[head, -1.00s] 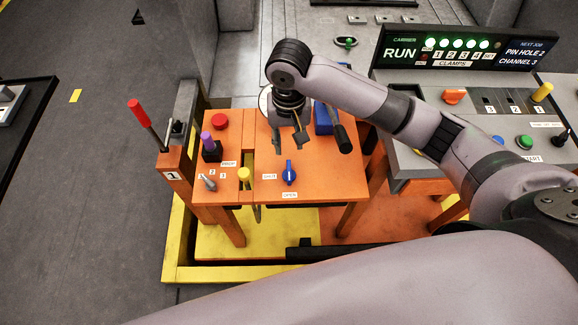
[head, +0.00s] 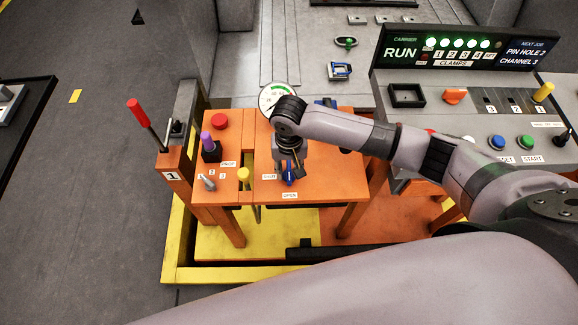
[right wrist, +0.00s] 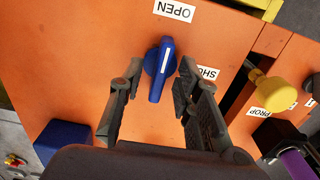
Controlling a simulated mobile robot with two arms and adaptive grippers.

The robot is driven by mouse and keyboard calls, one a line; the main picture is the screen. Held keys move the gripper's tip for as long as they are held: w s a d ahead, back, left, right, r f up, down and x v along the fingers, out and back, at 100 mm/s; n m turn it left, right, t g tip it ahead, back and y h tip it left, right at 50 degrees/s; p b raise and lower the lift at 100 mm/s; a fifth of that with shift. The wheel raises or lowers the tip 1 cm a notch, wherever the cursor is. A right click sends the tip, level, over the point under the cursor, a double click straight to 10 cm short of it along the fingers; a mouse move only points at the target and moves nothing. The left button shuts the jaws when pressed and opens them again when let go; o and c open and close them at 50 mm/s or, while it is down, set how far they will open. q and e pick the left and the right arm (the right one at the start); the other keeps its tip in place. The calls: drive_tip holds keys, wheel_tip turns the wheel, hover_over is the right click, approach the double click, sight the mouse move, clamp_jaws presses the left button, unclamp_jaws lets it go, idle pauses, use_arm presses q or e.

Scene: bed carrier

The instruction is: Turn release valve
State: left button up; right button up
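The release valve is a blue knob (head: 289,178) with a white line on its handle, on the orange table between a SHUT label (head: 269,177) and an OPEN label (head: 290,195). In the right wrist view the blue knob (right wrist: 160,70) lies between the two fingers. My right gripper (head: 290,172) is above the knob, partly covering it in the head view. It is open, with a finger on each side of the knob (right wrist: 155,88) and visible gaps between. The handle lies roughly along the line toward OPEN. My left gripper is not in view.
A yellow knob (head: 244,174), a purple-topped lever (head: 207,139) and a red button (head: 220,121) stand left on the table. A red-handled lever (head: 138,112) rises at its left corner. A round gauge (head: 273,95) is behind my arm. A control panel (head: 470,110) stands right.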

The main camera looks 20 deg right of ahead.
drive_tip(key=shift+c, duration=0.2)
clamp_jaws()
idle(0.3)
